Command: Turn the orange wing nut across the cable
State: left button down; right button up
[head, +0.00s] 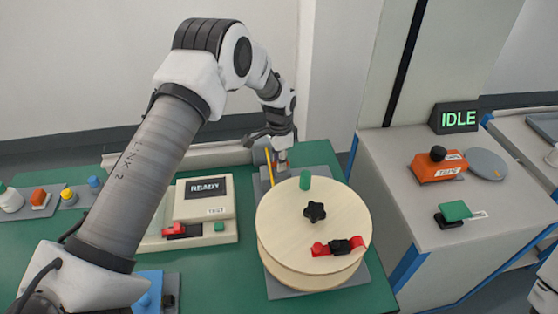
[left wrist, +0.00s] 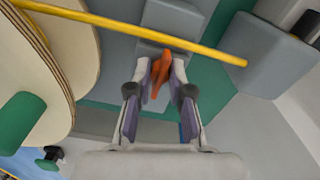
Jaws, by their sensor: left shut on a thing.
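The orange wing nut (left wrist: 161,70) shows in the left wrist view between the fingers of my left gripper (left wrist: 160,78), which is shut on it. The yellow cable (left wrist: 130,26) runs just beyond the fingertips, from the reel side to a grey block. The wing nut's long side lies roughly crosswise to the cable in that view. In the head view my left gripper (head: 282,158) reaches down behind the wooden reel (head: 290,225). The yellow cable (head: 269,165) shows there as a short piece beside it. The wing nut is hidden in the head view. My right gripper is not in view.
A grey cabinet (head: 440,260) with an orange tape dispenser (head: 438,167) and an IDLE display (head: 457,119) stands right.

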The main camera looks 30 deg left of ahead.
pick_arm(q)
jog(key=shift+s+f, duration=0.15)
jog(key=shift+f, duration=0.05)
jog(key=c, duration=1.3)
grip_release()
jog(key=shift+o, duration=1.2)
jog(key=shift+d, duration=0.1)
jog(key=shift+w, duration=0.25)
jog(key=shift+r, duration=0.1)
notch_tip(320, 180, up, 12)
